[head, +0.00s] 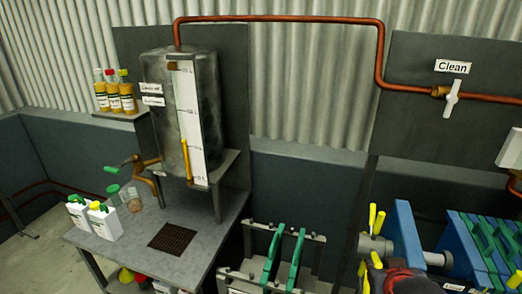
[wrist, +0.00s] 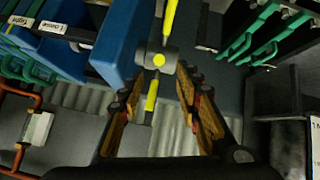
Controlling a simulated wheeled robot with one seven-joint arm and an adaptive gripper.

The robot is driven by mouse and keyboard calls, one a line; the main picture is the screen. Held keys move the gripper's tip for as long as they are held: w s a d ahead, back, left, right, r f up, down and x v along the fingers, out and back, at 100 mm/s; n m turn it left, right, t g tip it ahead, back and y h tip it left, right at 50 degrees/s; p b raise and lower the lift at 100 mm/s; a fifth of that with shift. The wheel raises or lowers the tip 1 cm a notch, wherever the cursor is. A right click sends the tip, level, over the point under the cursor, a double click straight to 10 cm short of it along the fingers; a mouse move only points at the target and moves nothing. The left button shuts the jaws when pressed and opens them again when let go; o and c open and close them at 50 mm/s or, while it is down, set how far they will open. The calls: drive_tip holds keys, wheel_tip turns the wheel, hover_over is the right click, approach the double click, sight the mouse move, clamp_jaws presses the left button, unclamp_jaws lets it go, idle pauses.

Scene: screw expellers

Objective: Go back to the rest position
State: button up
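My gripper (wrist: 161,76) is open in the wrist view, its two fingers with orange-yellow pads spread apart. Between and beyond the fingertips is a grey screw hub (wrist: 156,60) with yellow handle bars (wrist: 152,96). The pads do not touch the bars; the depth gap is hard to tell. In the head view, part of my gripper (head: 398,279) shows dark and red at the bottom right, just below the hub (head: 375,248) and its yellow handles (head: 377,220). Its fingertips are not clear there.
A blue press plate (head: 406,232) and blue plates with green handles (head: 487,243) stand right of the hub. A rack with green handles (head: 272,257) is left of it. A metal tank (head: 183,110) stands on a grey table (head: 205,238). A copper pipe (head: 290,18) runs above.

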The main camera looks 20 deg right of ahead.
drive_tip(key=a+r+n+g+y, duration=0.1)
drive_tip(key=a+n+y, duration=0.1)
drive_tip(key=a, duration=0.8)
drive_tip(key=s+a+r+n+y, duration=0.1)
drive_tip(key=a+y, duration=0.3)
drive_tip(key=a, duration=0.7)
drive_tip(key=shift+a+r+n+g, duration=0.25)
drive_tip(key=shift+n+g, duration=0.15)
drive_tip(key=shift+n, duration=0.2)
drive_tip(key=shift+d, duration=0.1)
drive_tip(key=shift+c, duration=0.4)
